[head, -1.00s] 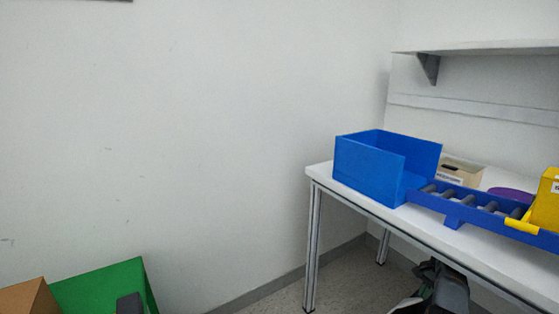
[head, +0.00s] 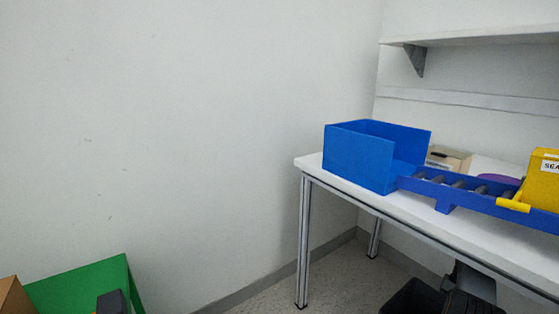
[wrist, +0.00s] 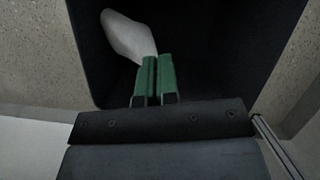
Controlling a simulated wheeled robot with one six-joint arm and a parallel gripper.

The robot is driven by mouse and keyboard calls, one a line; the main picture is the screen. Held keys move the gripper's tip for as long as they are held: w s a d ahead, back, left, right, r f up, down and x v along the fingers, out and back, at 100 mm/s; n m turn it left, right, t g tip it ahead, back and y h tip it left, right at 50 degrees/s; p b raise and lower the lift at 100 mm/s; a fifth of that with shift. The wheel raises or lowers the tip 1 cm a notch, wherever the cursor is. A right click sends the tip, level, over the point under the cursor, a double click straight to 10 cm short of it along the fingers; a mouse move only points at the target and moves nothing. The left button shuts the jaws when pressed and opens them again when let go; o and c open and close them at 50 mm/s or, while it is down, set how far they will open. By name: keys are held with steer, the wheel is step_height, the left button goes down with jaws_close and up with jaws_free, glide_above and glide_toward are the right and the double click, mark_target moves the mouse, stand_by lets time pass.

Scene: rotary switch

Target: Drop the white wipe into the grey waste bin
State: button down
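In the wrist view, my gripper (wrist: 156,60) has its two green fingers close together with only a thin gap. The white wipe (wrist: 124,34) extends up and left from the fingertips and narrows toward them; it appears pinched there. Behind them is the dark inside of the waste bin (wrist: 235,45), with its walls around the fingertips and speckled floor outside. In the head view, a dark open bin (head: 412,298) stands on the floor under the table at the lower right, partly cut off by the frame. The wipe and the fingers cannot be made out there.
A white table (head: 310,162) carries a blue open box (head: 357,160), a blue roller track (head: 440,190), a beige box (head: 449,158) and a yellow box (head: 546,180). A shelf (head: 480,36) hangs above. A green panel (head: 80,285) stands at the lower left.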

steer(key=shift+f+b, duration=1.2)
steer(key=shift+f, duration=0.8)
jaws_free()
steer(key=shift+r, duration=0.1)
